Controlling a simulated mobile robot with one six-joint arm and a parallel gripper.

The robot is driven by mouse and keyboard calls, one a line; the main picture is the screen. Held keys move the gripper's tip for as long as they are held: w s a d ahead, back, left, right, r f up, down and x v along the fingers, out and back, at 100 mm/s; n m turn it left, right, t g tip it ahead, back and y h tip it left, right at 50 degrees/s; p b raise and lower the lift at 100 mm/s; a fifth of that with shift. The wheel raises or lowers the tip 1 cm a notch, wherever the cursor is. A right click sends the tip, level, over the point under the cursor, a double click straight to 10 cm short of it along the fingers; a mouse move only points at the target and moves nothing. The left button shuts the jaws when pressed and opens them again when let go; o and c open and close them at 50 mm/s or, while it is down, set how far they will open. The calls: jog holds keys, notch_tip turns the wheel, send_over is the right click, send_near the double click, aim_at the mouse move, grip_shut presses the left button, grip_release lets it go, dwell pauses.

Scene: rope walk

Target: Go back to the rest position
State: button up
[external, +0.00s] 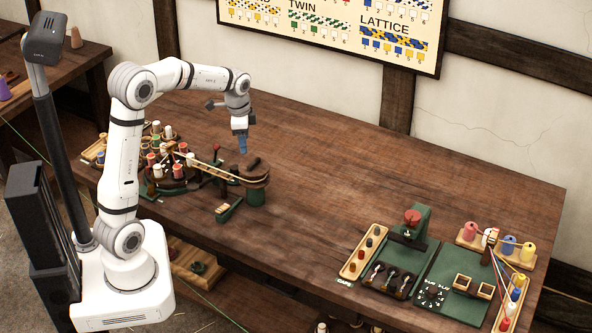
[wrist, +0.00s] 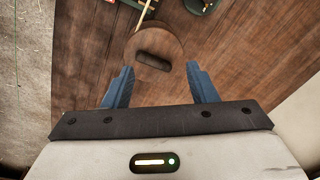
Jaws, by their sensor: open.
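My gripper (external: 242,147) hangs from the white arm with its blue fingers pointing down, above the table near a round wooden disc (external: 256,172). In the wrist view, my gripper (wrist: 159,86) shows two blue fingers spread well apart with nothing between them. The round wooden disc (wrist: 139,43) lies just ahead of the fingers, with a dark bar (wrist: 153,61) on top. The disc sits on a green base (external: 256,196) in the external view. The gripper appears apart from the disc and bar.
A cluster of spools (external: 165,150) stands left of the gripper. A pale cord or strip (external: 225,170) runs to the disc. At the right are a wooden tray (external: 349,268), a green stand with a red knob (external: 412,217) and coloured bobbins with strands (external: 508,245). The table's middle and back are clear.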

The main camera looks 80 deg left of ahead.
jog(key=s+d+r+p, duration=0.2)
jog(key=d+r+p, duration=0.1)
jog(key=d+r, duration=0.6)
jog(key=s+d+r+n+t+p, duration=0.1)
jog(key=s+d+r+p, duration=0.3)
jog(key=s+d, duration=0.3)
jog(key=s+d+r+n+t+p, duration=0.2)
jog(key=s+d+r+p, duration=0.2)
jog(key=d, duration=0.9)
jog(key=s+r, duration=0.1)
jog(key=s, duration=0.2)
jog(key=shift+s+h+p, duration=0.2)
jog(key=shift+h+p, duration=0.1)
